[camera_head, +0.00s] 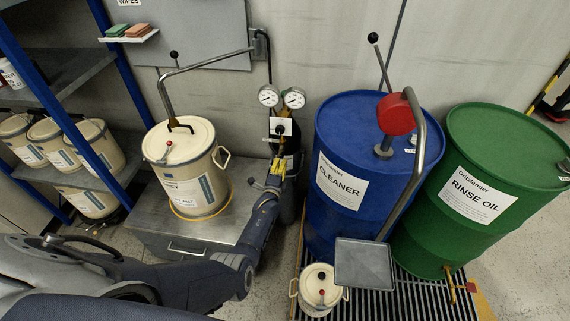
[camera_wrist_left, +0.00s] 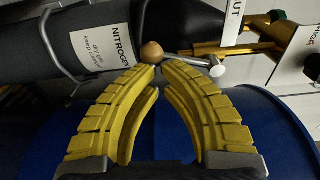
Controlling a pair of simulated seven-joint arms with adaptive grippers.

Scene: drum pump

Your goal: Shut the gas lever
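The gas lever (camera_wrist_left: 200,60) shows in the left wrist view as a silver rod with a tan ball knob (camera_wrist_left: 152,52), beside brass fittings. The dark nitrogen cylinder (camera_wrist_left: 95,42) with a white label lies behind it. In the head view the cylinder (camera_head: 291,160) stands against the wall below two round gauges, and the lever is hard to make out there. My left gripper (camera_head: 281,168) reaches to the cylinder's front. Its yellow fingers (camera_wrist_left: 160,68) arch together, tips nearly meeting just below the knob, with nothing visible between them. I cannot tell whether they touch the knob. My right gripper is not in view.
A blue cleaner drum (camera_head: 335,220) with a pump stands right of the cylinder, and a green rinse oil drum (camera_head: 480,150) beyond it. A cream pail (camera_head: 200,190) stands on a metal cabinet (camera_head: 150,220) to the left. A small pail (camera_head: 318,290) stands in front of the blue drum.

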